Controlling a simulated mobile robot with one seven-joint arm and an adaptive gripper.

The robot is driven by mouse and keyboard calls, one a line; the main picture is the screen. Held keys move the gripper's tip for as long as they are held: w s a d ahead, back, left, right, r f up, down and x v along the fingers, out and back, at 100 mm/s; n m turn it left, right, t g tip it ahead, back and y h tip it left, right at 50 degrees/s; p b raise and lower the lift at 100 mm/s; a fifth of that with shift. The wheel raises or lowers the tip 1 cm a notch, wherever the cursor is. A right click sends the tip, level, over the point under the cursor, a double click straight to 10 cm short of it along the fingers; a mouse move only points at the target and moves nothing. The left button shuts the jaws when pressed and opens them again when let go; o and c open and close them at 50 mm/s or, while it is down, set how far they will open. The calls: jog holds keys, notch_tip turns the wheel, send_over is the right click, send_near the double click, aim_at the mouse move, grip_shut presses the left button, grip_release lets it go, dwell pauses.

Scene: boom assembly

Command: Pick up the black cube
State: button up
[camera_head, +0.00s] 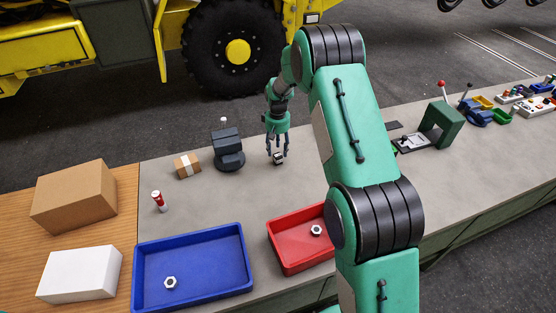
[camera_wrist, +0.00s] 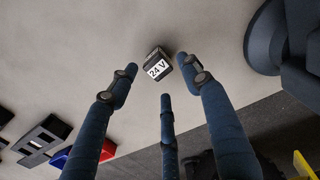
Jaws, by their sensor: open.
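The black cube (camera_wrist: 156,57) has a white label reading "24 V" on one face and sits on the grey worktop beyond my fingertips in the wrist view. In the head view the small cube (camera_head: 278,157) shows at the fingertips, partly hidden by them. My gripper (camera_head: 277,152) points down over it. In the wrist view my gripper (camera_wrist: 160,85) has its fingers spread, two at the sides and one below the cube in the picture. I see no finger clearly touching the cube.
A dark device (camera_head: 228,150) stands just left of my gripper. A small cardboard box (camera_head: 187,166) and a red-white cylinder (camera_head: 158,202) are further left. A blue tray (camera_head: 192,273) and a red tray (camera_head: 290,255), each with a nut, lie nearer. A green frame (camera_head: 440,125) stands right.

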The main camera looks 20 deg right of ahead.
aim_at(278, 154)
jog(key=shift+s+f+b, duration=0.1)
jog(key=shift+f+b, duration=0.4)
jog(key=shift+f, duration=2.1)
grip_shut()
jog(key=shift+r, duration=0.1)
jog(key=shift+r, duration=0.7)
notch_tip(278, 154, up, 2)
jog(key=shift+r+p, duration=0.1)
jog(key=shift+p, duration=0.35)
jog(key=s, duration=0.5)
jog(key=s+a+r+p, duration=0.1)
jog(key=s, duration=1)
jog(key=shift+a+r, duration=0.15)
jog(key=shift+a, duration=0.15)
